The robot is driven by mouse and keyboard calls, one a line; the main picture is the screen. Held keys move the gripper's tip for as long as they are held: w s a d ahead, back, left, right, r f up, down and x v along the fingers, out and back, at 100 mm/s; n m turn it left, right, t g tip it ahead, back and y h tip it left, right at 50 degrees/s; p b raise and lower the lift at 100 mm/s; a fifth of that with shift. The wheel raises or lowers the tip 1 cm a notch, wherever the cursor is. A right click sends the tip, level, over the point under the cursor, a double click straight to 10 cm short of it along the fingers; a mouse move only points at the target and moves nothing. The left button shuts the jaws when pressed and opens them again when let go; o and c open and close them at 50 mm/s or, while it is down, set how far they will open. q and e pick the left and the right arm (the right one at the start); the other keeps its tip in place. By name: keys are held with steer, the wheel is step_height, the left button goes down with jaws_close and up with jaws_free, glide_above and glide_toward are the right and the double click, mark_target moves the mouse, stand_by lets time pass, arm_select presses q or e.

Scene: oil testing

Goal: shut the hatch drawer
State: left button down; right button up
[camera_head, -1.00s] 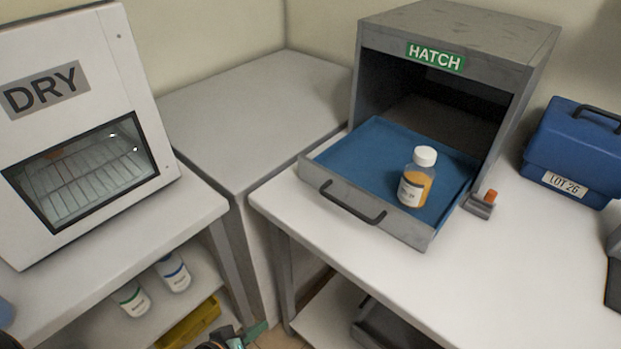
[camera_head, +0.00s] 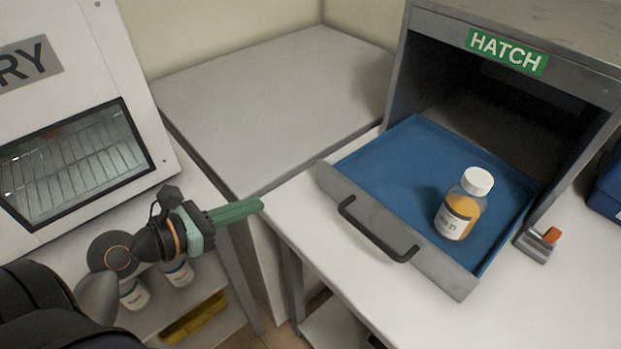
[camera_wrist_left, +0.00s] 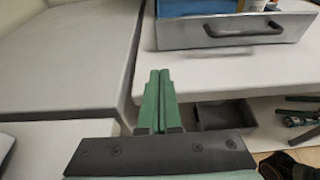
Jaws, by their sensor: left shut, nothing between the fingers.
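The hatch (camera_head: 508,50) is a grey box with a green label, standing on the white table at the right of the head view. Its drawer (camera_head: 335,185) is pulled out, with a blue lined floor and a dark bar handle (camera_head: 375,232) on its grey front. A bottle (camera_head: 462,205) with a white cap and amber contents stands upright in the drawer. My left gripper (camera_head: 250,206) is shut and empty, to the left of the drawer front and apart from it. The left wrist view shows its green fingers together (camera_wrist_left: 157,90) and the drawer front (camera_wrist_left: 225,35) beyond. My right gripper is out of view.
A grey cabinet (camera_head: 270,95) stands behind the gripper. The drying oven (camera_head: 70,150) is at the left. A small grey block with an orange top (camera_head: 540,242) is right of the drawer. White table top (camera_head: 330,262) in front of the drawer is clear.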

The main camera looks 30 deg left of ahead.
arm_select(q)
glide_toward(318, 177)
steer(key=x, duration=0.5)
steer(key=shift+w+f, duration=0.15)
steer(key=shift+f, duration=0.2)
steer(key=shift+w+d, duration=0.25)
steer(key=shift+w, duration=0.3)
steer(key=shift+w, duration=0.1)
